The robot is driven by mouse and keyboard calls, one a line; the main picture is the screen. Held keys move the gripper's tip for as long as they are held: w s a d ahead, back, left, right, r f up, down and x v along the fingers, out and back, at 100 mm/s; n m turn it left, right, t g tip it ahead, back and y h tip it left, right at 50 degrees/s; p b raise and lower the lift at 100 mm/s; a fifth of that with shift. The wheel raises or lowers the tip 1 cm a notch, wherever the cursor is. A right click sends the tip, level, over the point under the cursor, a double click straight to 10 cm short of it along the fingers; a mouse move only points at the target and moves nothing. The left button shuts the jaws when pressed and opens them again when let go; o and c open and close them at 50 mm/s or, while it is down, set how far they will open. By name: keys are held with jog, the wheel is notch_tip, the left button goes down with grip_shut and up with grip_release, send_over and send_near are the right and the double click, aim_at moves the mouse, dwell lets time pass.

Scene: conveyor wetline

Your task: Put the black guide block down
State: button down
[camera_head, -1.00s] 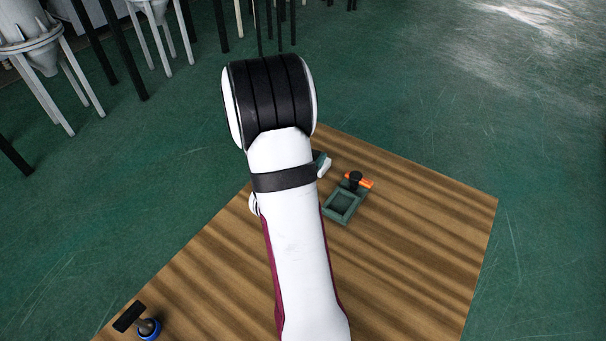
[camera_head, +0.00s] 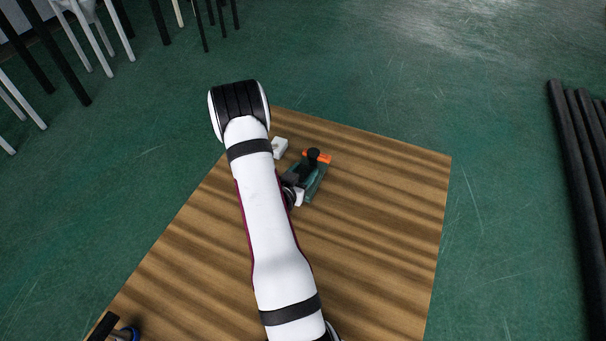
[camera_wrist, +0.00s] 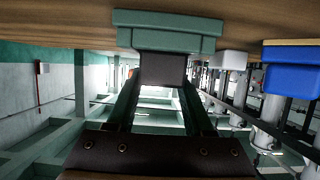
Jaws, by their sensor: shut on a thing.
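The black guide block (camera_wrist: 163,70) is between the fingertips of my gripper (camera_wrist: 162,84) in the wrist view. It lies right against the green fixture (camera_wrist: 170,32); I cannot tell whether it touches or is seated in it. In the head view, my gripper (camera_head: 293,190) is at the near left side of the green fixture (camera_head: 316,182), low over the table, partly hidden by my arm. The gripper is shut on the block. The fixture has a black knob (camera_head: 313,155) and an orange bar (camera_head: 326,158) at its far end.
A white block (camera_head: 280,147) stands on the wooden table (camera_head: 380,220) just beyond the fixture. The table's right side is clear. Dark pipes (camera_head: 580,160) stand off the table.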

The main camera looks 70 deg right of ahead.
jog(key=shift+f, duration=0.4)
jog(key=shift+f, duration=0.15)
jog(key=shift+c, duration=1.4)
grip_release()
